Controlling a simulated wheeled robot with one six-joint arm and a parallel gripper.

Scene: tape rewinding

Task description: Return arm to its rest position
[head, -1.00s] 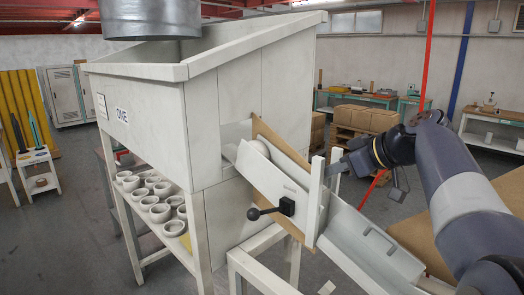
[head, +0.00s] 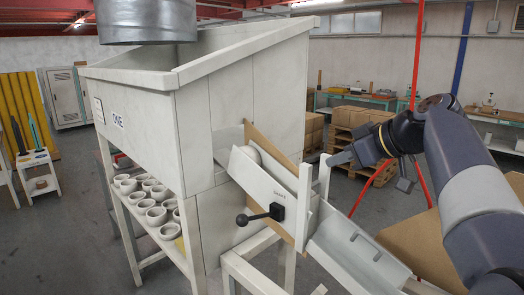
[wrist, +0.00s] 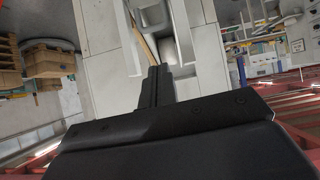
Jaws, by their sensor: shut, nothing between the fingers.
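My arm reaches in from the right of the head view, bent at the elbow. My gripper (head: 341,158) points left and is shut and empty, beside the top of a white upright post on the chute (head: 270,185). In the wrist view my gripper (wrist: 154,72) shows as dark closed fingers pointing at the white chute area. From these views I cannot tell how wide the gap is between the fingertips and the post.
A large white bin labelled ONE (head: 140,125) stands left of the chute, with a black-knobbed lever (head: 262,214) on the chute's side. Several bowls (head: 157,215) sit on a shelf below. Cardboard boxes (head: 362,118) on a pallet stand behind. A brown box (head: 425,245) lies under my arm.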

